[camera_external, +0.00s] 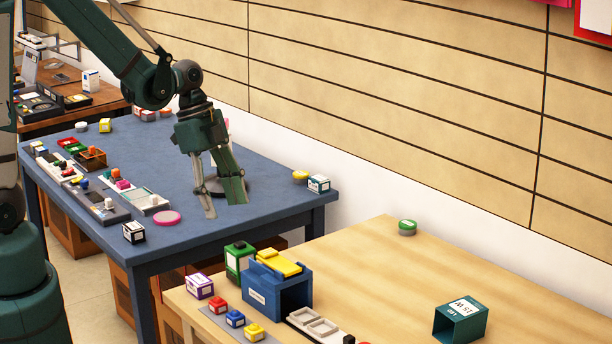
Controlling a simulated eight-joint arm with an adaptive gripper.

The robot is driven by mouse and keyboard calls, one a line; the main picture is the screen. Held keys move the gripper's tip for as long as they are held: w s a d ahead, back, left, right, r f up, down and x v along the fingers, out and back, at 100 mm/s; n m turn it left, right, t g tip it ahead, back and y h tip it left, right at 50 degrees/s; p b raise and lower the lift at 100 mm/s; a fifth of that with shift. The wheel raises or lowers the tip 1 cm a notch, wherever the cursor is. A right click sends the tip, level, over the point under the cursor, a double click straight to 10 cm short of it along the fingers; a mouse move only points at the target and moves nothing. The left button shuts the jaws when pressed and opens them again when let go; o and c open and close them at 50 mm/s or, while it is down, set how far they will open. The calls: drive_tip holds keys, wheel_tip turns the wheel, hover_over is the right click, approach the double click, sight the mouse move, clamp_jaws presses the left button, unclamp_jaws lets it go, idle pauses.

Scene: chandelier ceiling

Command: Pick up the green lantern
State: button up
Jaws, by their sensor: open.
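A small green block-shaped thing with a pale front panel and a dark top (238,262) stands at the left back of the wooden table, beside a blue box. It is the thing here that looks most like the green lantern, but I cannot tell for sure. My gripper (225,207) points down over the right part of the blue table, with its fingers apart and nothing seen between them. It is behind the green thing in the picture and clear of it. A dark round thing (207,187) is partly hidden behind my fingers.
The blue box (290,291) carries a yellow piece (277,262). Small coloured blocks (235,319) stand in front. A green-lidded jar (407,226) and a teal open box (462,321) are farther right. The wooden table's middle (380,275) is clear. The blue table (190,228) holds several trays.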

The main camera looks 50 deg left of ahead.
sight(237, 244)
wheel_tip(237, 244, down, 8)
drive_tip(key=w+d+m+g+b, duration=0.1)
drive_tip(key=m+b, duration=0.1)
drive_tip(key=m, duration=0.1)
drive_tip(key=shift+w+d+m+h, duration=0.3)
drive_tip(key=shift+d+m+h, duration=0.05)
drive_tip(key=shift+m+h, duration=0.05)
drive_tip(key=shift+f, duration=0.1)
drive_tip(key=shift+x, duration=1.3)
drive_tip(key=shift+s+b+x, duration=0.15)
drive_tip(key=shift+b+x, duration=0.25)
drive_tip(key=shift+x, duration=0.9)
drive_tip(key=shift+s+b+x, duration=0.1)
drive_tip(key=shift+b+x, duration=0.3)
drive_tip(key=shift+x, duration=0.9)
drive_tip(key=c, duration=1.2)
drive_tip(key=shift+r+p, duration=1)
drive_tip(key=shift+r, duration=4)
